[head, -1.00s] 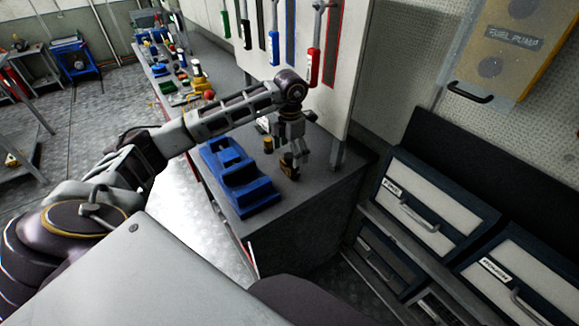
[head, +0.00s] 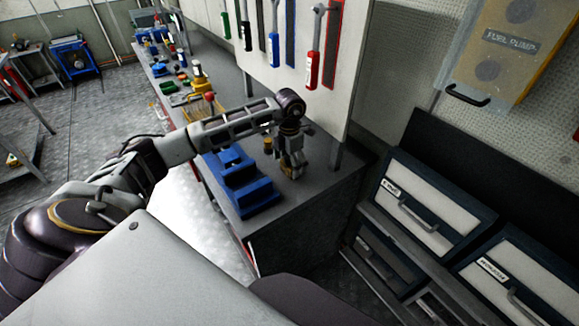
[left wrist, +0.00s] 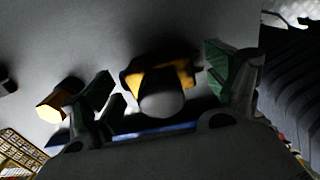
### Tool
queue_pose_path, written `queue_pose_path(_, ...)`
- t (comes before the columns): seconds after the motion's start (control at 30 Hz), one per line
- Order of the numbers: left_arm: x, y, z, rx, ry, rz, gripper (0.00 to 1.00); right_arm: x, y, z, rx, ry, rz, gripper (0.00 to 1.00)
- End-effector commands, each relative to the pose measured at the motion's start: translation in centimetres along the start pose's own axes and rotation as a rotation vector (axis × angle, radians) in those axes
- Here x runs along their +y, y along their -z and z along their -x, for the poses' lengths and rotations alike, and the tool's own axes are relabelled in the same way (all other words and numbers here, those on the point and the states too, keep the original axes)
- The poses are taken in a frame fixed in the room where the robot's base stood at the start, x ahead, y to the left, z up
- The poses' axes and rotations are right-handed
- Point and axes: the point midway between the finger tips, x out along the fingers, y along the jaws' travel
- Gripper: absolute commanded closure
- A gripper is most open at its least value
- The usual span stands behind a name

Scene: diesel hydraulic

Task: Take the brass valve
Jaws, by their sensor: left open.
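A brass-yellow part with a rounded grey top, which looks like the valve (left wrist: 160,82), stands on the grey bench top in the left wrist view. My left gripper (left wrist: 158,72) is open, with one green-padded finger on each side of this part. Gaps show between the fingers and the part. In the head view my left gripper (head: 291,167) points down over the bench and largely hides the part. A second small brass-coloured piece (head: 267,146) stands just left of the gripper; a yellow-ended piece (left wrist: 50,113) shows outside the left finger in the wrist view. My right gripper is not in view.
A blue stepped block (head: 240,187) sits on the bench (head: 310,205) left of the gripper. A tool panel with hanging wrenches (head: 313,60) rises behind. Drawers (head: 430,215) stand to the right. The bench's front corner is bare.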

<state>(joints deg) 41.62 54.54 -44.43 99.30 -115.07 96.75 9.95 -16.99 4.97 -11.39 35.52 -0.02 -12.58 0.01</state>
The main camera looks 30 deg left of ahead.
Motion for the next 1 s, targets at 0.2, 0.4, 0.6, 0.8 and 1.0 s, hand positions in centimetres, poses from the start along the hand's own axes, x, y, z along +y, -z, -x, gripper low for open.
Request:
queue_pose_path(0.2, -0.1, 0.0, -1.7, 0.0, 0.001, 0.0, 0.12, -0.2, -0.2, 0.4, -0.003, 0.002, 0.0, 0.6)
queue_pose_path(0.4, 0.0, 0.0, -1.9, 0.0, 0.0, 0.0, 0.12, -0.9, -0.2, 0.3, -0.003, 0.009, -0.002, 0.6)
queue_pose_path(0.6, -0.1, 0.0, -1.9, 0.0, 0.0, -0.001, 0.12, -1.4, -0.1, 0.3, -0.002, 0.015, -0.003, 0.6)
queue_pose_path(0.8, -0.1, 0.0, -1.9, 0.0, 0.0, -0.001, 0.25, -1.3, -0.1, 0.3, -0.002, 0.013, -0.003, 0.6)
queue_pose_path(1.0, -0.1, 0.0, -1.9, 0.0, 0.0, -0.001, 0.51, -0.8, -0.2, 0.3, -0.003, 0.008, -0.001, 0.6)
